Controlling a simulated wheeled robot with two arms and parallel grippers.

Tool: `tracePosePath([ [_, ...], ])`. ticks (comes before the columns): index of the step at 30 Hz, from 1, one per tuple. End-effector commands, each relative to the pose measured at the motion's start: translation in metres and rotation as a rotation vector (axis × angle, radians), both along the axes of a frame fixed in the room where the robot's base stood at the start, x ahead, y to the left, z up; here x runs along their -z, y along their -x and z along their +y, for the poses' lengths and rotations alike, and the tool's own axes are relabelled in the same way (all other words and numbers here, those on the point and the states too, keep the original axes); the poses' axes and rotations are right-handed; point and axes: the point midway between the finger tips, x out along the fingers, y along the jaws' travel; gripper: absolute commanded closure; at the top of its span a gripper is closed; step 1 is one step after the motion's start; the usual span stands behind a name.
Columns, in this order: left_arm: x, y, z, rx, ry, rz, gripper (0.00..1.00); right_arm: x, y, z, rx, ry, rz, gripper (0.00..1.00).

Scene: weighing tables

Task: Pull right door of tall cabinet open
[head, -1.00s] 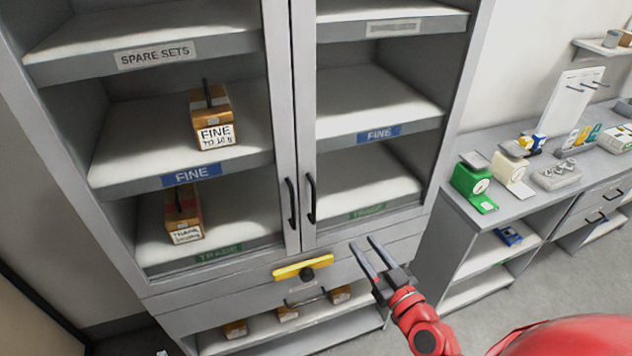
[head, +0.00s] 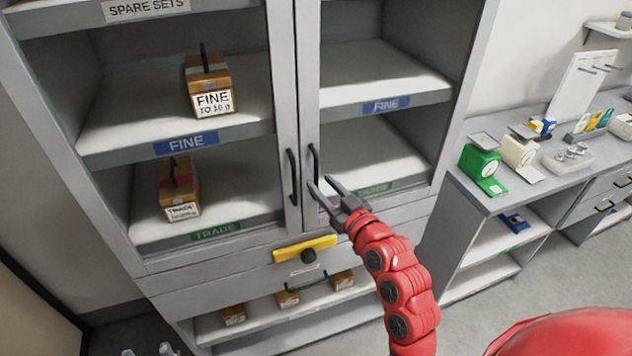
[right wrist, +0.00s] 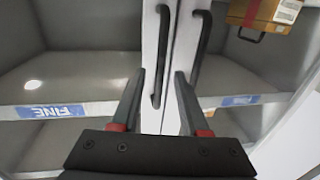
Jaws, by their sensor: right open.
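The tall cabinet (head: 137,268) has two framed doors, both shut, with shelves showing behind them. The right door (head: 310,95) has a dark vertical bar handle (head: 314,158), close beside the left door's handle (head: 293,176). My right gripper (head: 320,182) is open, with its fingertips at the lower part of the right door's handle. In the right wrist view, which is turned over, that handle (right wrist: 161,50) shows between the two open fingers (right wrist: 161,88). I cannot tell whether they touch it. The left door's handle (right wrist: 202,45) is just outside the fingers. My left gripper is not in view.
A yellow bar with a black knob (head: 304,249) is on the cabinet front below the doors. Boxes stand on the left shelves and low shelf. A grey bench with a green scale (head: 481,168) stands to the right, with bare floor between it and my arm.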

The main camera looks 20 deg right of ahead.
Motion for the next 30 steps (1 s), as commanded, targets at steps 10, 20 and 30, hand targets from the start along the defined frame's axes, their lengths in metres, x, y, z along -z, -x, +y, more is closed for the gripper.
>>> tracePosePath([
  [10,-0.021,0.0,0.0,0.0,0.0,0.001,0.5,-0.002,-0.033,0.008,-0.001,0.003,0.002,0.55],
  [20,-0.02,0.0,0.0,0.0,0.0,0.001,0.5,-0.001,-0.034,0.008,0.0,0.002,0.001,0.63],
  [30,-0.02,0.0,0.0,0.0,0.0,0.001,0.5,-0.001,-0.034,0.008,0.001,0.002,0.001,1.0],
])
